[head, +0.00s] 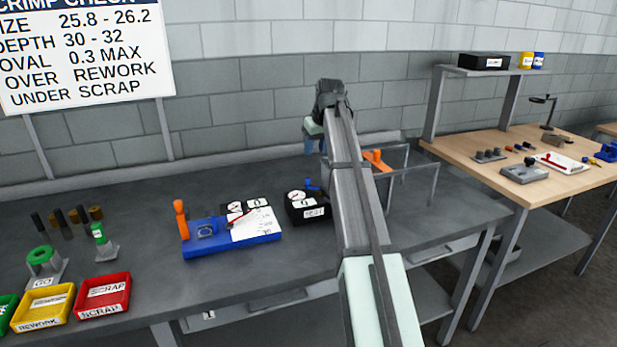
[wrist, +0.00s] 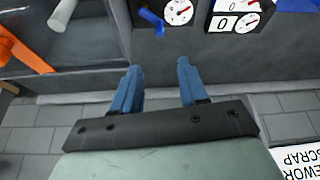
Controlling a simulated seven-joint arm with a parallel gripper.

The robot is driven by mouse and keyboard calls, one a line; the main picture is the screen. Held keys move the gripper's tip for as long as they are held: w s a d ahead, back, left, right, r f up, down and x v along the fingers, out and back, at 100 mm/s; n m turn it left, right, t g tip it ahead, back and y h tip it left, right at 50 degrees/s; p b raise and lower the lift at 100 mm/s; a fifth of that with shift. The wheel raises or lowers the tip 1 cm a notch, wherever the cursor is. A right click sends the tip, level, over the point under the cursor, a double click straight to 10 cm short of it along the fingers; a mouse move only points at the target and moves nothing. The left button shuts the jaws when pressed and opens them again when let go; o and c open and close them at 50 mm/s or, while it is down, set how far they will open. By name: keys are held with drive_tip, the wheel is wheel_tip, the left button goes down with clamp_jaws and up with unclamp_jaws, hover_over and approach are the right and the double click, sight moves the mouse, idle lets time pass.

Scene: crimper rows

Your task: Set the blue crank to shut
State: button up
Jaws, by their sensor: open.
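The blue crank (head: 312,184) sits on top of a small black box (head: 308,212) with a white dial and a label too small to read. My gripper (head: 316,146) is above and behind the box, near the wall. In the wrist view my gripper (wrist: 160,70) shows two blue fingers apart with nothing between them. The fingers are apart from the crank.
A blue fixture (head: 232,240) with an orange lever (head: 181,220) stands left of the box. An orange part (head: 376,160) and a metal frame (head: 412,172) lie behind my arm. Red (head: 103,295) and yellow (head: 43,308) bins sit at front left. The front middle of the bench is clear.

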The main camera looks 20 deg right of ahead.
sight(309, 179)
drive_tip(key=shift+m, duration=0.3)
drive_tip(key=x, duration=1.3)
drive_tip(key=shift+f, duration=0.45)
clamp_jaws()
